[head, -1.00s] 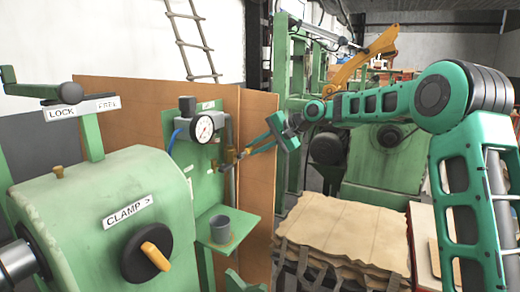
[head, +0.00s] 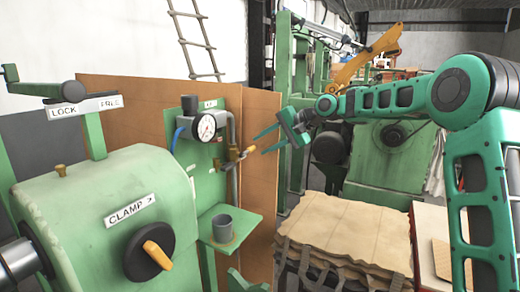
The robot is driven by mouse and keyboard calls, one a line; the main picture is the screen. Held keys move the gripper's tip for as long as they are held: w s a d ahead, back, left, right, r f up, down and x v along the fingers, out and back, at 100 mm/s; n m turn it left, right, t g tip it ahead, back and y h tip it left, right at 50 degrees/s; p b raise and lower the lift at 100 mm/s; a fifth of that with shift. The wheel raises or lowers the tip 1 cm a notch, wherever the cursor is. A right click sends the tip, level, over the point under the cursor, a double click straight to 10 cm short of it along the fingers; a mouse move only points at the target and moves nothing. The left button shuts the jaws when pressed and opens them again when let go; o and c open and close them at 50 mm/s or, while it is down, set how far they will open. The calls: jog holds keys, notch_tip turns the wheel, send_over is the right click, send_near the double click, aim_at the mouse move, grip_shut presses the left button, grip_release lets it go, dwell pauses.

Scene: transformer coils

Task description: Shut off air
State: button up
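The air valve (head: 230,163) is a brass fitting on the pipe at the right side of the green panel, below and right of the round pressure gauge (head: 207,127). Its small orange lever (head: 247,153) points right and slightly up, across the pipe. My gripper (head: 259,145) is just right of the lever. Its two green fingers are spread and point left, with nothing between them. The fingertips appear close to the lever's end but apart from it; the exact depth gap is hard to tell.
A green shelf with a grey cup (head: 222,228) is below the valve. The green machine with an orange CLAMP knob (head: 157,255) and a LOCK/FREE lever (head: 45,90) stands at left. A stack of brown sheets (head: 350,225) lies under my arm.

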jog(key=v, duration=0.8)
jog(key=shift+f, duration=0.15)
jog(key=s+d+f+g+h, duration=0.1)
jog(key=s+d+f+h, duration=0.4)
jog(key=s+d, duration=0.6)
jog(key=s+d+f+g+h, duration=0.1)
jog(key=s+d+f+h, duration=0.2)
jog(key=s+d+f, duration=0.55)
jog(key=s+d+f+g, duration=0.1)
jog(key=s+d+f, duration=0.1)
jog(key=s, duration=0.8)
jog(key=s+d+f+g, duration=0.1)
jog(key=s+d+f, duration=0.1)
jog(key=s, duration=0.9)
jog(key=s+d+f+g+h, duration=0.1)
jog(key=s+d+f+g, duration=0.1)
jog(key=s, duration=0.9)
jog(key=shift+s+d+f, duration=0.25)
jog(key=shift+d+f, duration=0.1)
jog(key=shift+d, duration=0.1)
jog(key=shift+w+f, duration=0.3)
jog(key=shift+w, duration=0.4)
